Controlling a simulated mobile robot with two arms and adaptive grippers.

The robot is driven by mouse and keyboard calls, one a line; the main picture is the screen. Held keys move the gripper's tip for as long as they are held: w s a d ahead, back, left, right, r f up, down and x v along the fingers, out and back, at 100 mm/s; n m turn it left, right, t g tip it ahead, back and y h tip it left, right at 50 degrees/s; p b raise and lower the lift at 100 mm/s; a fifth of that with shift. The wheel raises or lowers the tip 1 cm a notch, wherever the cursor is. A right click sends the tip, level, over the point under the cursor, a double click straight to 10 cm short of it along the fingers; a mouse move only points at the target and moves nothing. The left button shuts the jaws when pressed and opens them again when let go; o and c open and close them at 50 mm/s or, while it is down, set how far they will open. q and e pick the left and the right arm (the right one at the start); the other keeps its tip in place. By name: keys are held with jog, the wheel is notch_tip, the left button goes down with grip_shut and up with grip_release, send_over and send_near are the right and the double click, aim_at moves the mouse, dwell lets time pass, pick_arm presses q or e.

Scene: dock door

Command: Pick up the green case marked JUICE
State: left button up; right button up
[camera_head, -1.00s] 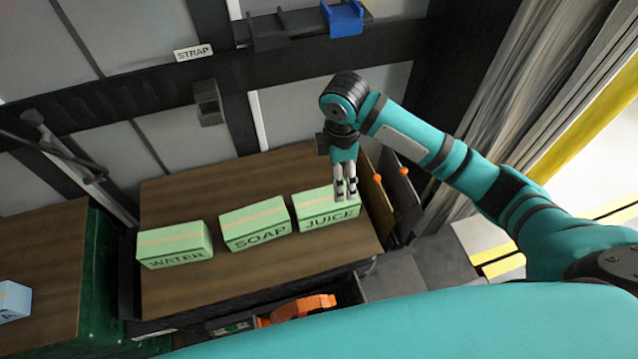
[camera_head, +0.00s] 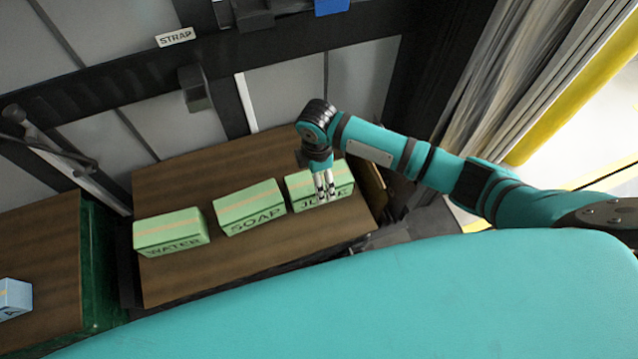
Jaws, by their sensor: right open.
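The green case marked JUICE (camera_head: 304,188) sits at the right end of a row of green cases on the brown wooden table top. My right gripper (camera_head: 326,198) is open, pointing down, and in the picture its fingers overlap the front of the JUICE case and hide the middle of its label. I cannot tell whether the fingers touch the case. My left gripper is not in view.
A green SOAP case (camera_head: 248,207) stands close to the left of JUICE, and a green WATER case (camera_head: 170,232) stands further left. A blue box (camera_head: 12,298) sits on another surface at the left. The table top (camera_head: 190,280) is bare in front of the cases.

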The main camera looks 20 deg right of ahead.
jog(key=f, duration=0.4)
jog(key=shift+s+d+p, duration=0.1)
jog(key=shift+s+p, duration=0.15)
jog(key=shift+p, duration=0.05)
jog(key=shift+f, duration=0.35)
jog(key=c, duration=1.5)
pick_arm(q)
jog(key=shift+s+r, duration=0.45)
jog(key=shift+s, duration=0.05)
pick_arm(e)
jog(key=shift+w+r, duration=0.1)
jog(key=shift+w, duration=0.05)
jog(key=shift+c, duration=0.9)
